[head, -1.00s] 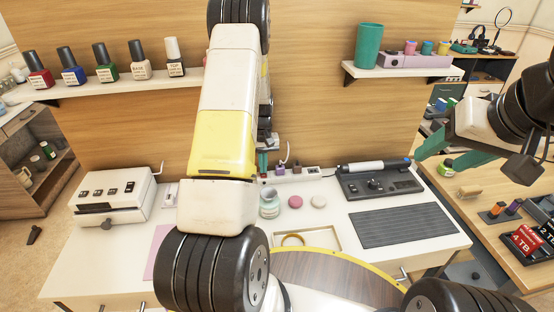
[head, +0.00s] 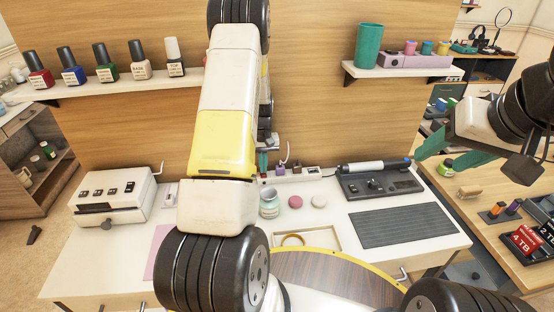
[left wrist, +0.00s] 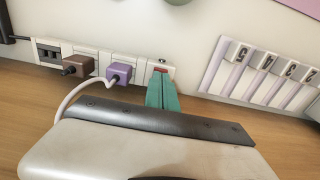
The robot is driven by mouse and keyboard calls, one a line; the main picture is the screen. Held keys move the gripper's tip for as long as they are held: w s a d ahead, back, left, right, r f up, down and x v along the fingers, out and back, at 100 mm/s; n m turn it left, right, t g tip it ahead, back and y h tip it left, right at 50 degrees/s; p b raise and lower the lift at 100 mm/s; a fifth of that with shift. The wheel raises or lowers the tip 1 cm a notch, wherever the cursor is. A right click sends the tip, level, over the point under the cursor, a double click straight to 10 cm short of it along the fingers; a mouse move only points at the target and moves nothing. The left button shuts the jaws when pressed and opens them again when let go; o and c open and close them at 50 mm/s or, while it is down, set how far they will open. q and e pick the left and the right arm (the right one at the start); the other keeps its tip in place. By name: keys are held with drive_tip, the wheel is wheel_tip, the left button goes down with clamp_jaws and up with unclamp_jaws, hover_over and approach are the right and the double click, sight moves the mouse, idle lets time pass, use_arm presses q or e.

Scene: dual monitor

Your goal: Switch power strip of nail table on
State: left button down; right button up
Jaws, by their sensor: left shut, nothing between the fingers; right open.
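The white power strip (head: 296,175) lies along the back of the nail table (head: 100,259), partly hidden behind my left arm. In the left wrist view the strip (left wrist: 92,57) shows a brown plug (left wrist: 77,66), a purple plug (left wrist: 118,73) with a white cable, and a red switch (left wrist: 160,70) at its right end. My left gripper (left wrist: 160,84) is shut and empty, its teal tips right at the red switch; I cannot tell whether they touch it. It also shows small in the head view (head: 263,162). My right gripper (head: 448,150) is open and empty, right of the table.
A white box with switches (head: 113,199) stands on the table's left. A jar (head: 269,203), small round pots, a tray (head: 307,237), a pen-like tool (head: 373,167) on its black base and a dark grey mat (head: 405,225) lie right of my left arm. Shelves with bottles are above.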

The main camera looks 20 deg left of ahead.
sight(264, 175)
use_arm(q)
drive_tip(key=shift+f, duration=0.95)
idle(0.6)
drive_tip(key=shift+r, duration=3.55)
